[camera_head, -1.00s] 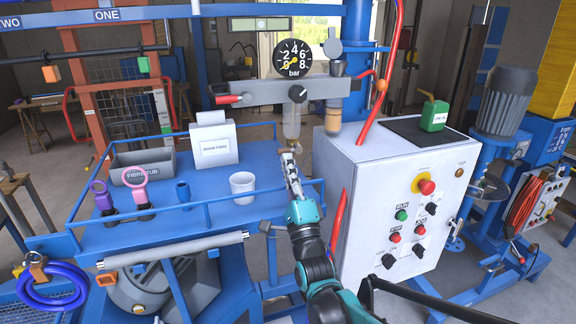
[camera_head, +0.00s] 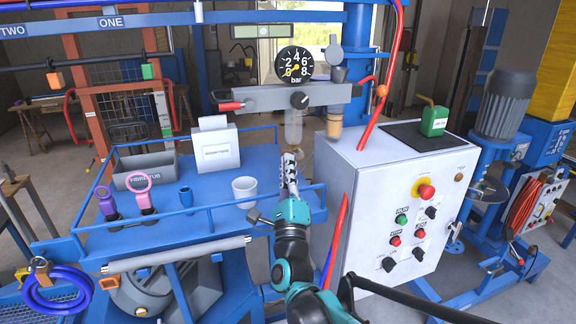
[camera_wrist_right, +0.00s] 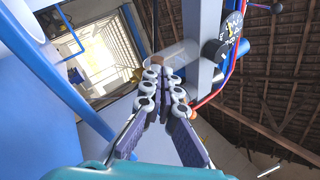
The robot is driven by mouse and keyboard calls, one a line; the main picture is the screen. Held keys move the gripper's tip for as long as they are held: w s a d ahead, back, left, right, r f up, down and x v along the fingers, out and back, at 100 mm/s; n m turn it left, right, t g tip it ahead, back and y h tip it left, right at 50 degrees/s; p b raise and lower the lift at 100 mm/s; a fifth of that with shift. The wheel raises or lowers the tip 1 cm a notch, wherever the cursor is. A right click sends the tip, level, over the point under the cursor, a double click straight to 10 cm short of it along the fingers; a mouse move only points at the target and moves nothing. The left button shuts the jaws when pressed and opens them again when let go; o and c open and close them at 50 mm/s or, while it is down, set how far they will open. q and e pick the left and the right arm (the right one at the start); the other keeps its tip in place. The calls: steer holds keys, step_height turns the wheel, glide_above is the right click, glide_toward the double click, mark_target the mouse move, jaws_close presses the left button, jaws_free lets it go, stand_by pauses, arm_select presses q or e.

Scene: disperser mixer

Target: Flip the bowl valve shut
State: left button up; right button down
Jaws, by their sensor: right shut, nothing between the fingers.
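The clear bowl (camera_head: 293,125) hangs under the grey air unit (camera_head: 285,96), below the pressure gauge (camera_head: 294,64). I cannot make out the valve at the bowl's bottom; the fingers are in front of that area. My right gripper (camera_head: 288,157) is shut and empty, pointing up just below the bowl. In the right wrist view the shut fingers (camera_wrist_right: 165,78) point at the see-through bowl (camera_wrist_right: 177,54); I cannot tell whether they touch it. My left gripper is not in view.
A blue railed table (camera_head: 222,212) with a white cup (camera_head: 244,188) lies left of my right gripper. A white control cabinet (camera_head: 350,185) stands close on its right. A second bowl (camera_head: 334,122) hangs beside the clear one, and a red hose (camera_head: 384,75) runs nearby.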

mark_target(291, 152)
steer(key=shift+w+d+r+m+g+h+p, duration=0.15)
steer(key=shift+r+m+g+h+p, duration=0.6)
steer(key=shift+m, duration=1.2)
steer(key=shift+s+d+r+m+g+h+p, duration=0.1)
steer(key=shift+r+m+g+h+p, duration=0.25)
steer(key=shift+m+g+h+p, duration=1.2)
steer(key=shift+w+d+r+m+h+p, duration=0.25)
steer(key=shift+r+m+p, duration=0.4)
steer(key=shift+m, duration=1.75)
steer(key=shift+d+r+m+g+h+p, duration=0.15)
steer(key=shift+m+g+p, duration=0.25)
steer(key=shift+m, duration=0.2)
steer(key=shift+d+m+g+h+p, duration=0.1)
steer(key=shift+m+g+p, duration=0.3)
steer(key=shift+m, duration=0.2)
